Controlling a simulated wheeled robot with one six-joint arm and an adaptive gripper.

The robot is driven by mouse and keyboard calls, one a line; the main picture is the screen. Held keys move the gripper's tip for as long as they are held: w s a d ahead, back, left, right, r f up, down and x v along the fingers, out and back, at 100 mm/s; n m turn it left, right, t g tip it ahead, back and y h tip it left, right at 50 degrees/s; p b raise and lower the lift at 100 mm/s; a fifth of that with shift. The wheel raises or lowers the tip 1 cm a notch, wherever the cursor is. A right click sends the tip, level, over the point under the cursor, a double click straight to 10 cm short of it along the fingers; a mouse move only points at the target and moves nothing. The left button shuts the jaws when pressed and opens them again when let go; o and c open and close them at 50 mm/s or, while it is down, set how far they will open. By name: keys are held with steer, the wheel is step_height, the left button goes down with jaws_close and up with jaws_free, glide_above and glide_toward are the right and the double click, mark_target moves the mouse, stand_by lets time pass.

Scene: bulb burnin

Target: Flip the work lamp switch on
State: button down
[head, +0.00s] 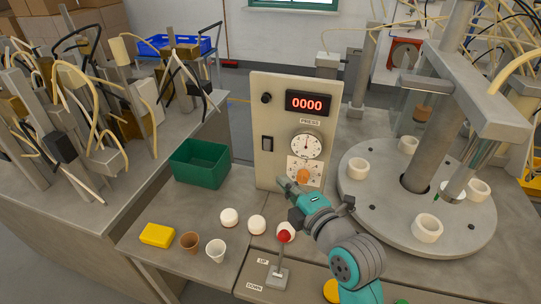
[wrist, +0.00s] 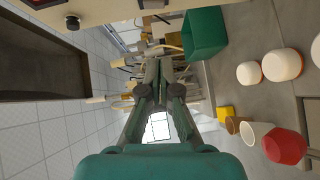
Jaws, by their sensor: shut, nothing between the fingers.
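The cream control panel (head: 261,172) stands upright at the middle of the head view. A black rocker switch (head: 267,143) in a light plate sits on its left side, with no readable lamp label; I cannot tell its position. A round black knob (head: 266,98) is above it and also shows in the wrist view (wrist: 72,22). My gripper (head: 283,184) is shut and empty, in front of the panel's lower part, below the rocker switch. In the wrist view my gripper (wrist: 158,66) has its fingers together, with the panel's face along the top edge.
A red-knobbed lever (head: 284,237) stands below my gripper. White domed caps (head: 257,224), cups (head: 216,249), a yellow block (head: 157,235) and a green bin (head: 200,164) are on the bench. A round turntable (head: 366,220) with white rings is at right.

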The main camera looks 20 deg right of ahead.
glide_toward(266, 148)
steer(key=w+a, duration=0.3)
steer(key=a, duration=0.1)
steer(key=shift+w+d+f, duration=0.2)
steer(key=shift+w+d, duration=0.4)
steer(key=shift+w, duration=0.3)
steer(key=shift+w+d+f, duration=0.15)
steer(key=shift+w+d, duration=0.45)
steer(key=shift+w, duration=0.25)
steer(key=shift+w+d+f+n+t, duration=0.15)
steer(key=shift+w+d+n+t, duration=0.15)
steer(key=shift+t, duration=0.2)
steer(key=shift+a, duration=0.1)
